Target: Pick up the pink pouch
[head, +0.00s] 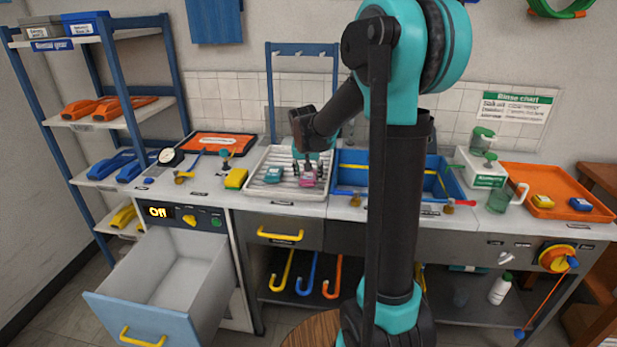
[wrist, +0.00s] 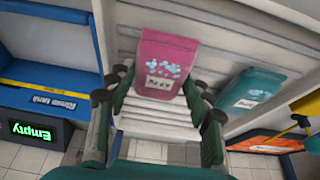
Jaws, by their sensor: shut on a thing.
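The pink pouch (wrist: 165,62) shows in the wrist view between the fingers of my gripper (wrist: 160,95). Its front carries pale blue marks and a small white label. The fingers are shut on its sides. In the head view the pouch (head: 308,178) is at the right part of the white ribbed tray (head: 262,191), under my gripper (head: 307,168). I cannot tell whether the pouch touches the tray or is just above it.
A teal pouch (wrist: 250,88) lies on the ribbed tray beside the pink one. The blue rinse tank (head: 352,189) adjoins the tray on the right. A yellow item (head: 236,178) lies left of the tray. An open drawer (head: 165,290) sticks out at the lower left.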

